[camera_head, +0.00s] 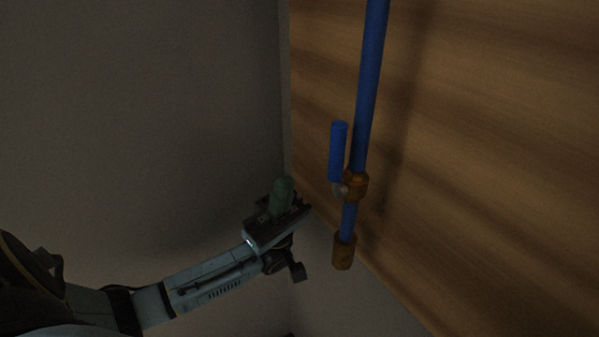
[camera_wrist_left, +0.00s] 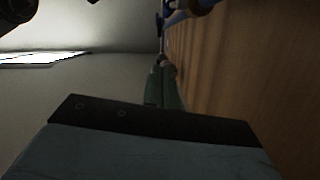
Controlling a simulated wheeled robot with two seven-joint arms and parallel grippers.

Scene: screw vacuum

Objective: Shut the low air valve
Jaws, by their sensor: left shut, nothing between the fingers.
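The air valve has a brass body (camera_head: 354,185) on a thin blue pipe (camera_head: 369,90). Its blue lever handle (camera_head: 338,150) lies alongside the pipe, nearly parallel to it, pointing up in the head view. My left gripper (camera_head: 282,193), with green fingers, is shut and empty. It is to the left of the valve, a little below the lever, and touches neither. In the left wrist view the shut green fingers (camera_wrist_left: 164,82) point towards blue and brass parts at the top edge, which are partly cut off. My right gripper is not in view.
A brass fitting (camera_head: 343,252) ends the pipe below the valve. A wooden panel (camera_head: 490,130) stands behind and to the right of the pipe. A plain grey surface (camera_head: 140,110) fills the left. The space between my left gripper and the lever looks clear.

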